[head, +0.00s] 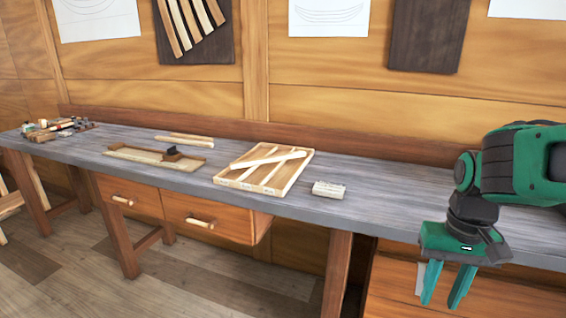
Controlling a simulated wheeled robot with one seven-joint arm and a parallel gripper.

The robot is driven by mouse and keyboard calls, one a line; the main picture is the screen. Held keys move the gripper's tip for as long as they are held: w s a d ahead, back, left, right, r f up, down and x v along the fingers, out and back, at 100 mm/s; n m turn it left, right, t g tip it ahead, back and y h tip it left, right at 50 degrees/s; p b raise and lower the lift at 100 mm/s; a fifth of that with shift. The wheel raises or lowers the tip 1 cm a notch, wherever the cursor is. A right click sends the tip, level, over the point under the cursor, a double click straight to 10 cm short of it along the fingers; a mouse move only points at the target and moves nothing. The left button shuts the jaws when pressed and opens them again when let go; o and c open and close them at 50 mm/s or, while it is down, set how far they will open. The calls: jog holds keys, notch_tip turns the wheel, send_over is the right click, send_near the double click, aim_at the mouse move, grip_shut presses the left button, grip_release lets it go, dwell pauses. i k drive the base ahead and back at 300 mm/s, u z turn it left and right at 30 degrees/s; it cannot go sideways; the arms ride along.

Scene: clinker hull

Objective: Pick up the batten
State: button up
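A pale wooden strip (268,160), which looks like a batten, lies slantwise across the top of a shallow slotted wooden tray (239,187) on the workbench. More thin strips lie inside the tray's slots. Two other thin strips (186,139) lie on the bench behind and to the left; I cannot tell for certain which strip the task calls the batten. My gripper (443,299) hangs at the right, in front of the bench edge, pointing down. Its two green fingers are apart with nothing between them. It is well to the right of the tray.
The long grey workbench (370,205) has free room right of the tray. A flat wooden board (150,157) with a dark tool lies left. Small items (55,128) crowd the far left end. Drawers (205,217) sit below.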

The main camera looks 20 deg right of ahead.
aim_at(295, 154)
jog(key=z, duration=0.05)
jog(key=i, duration=1)
jog(key=u, duration=0.05)
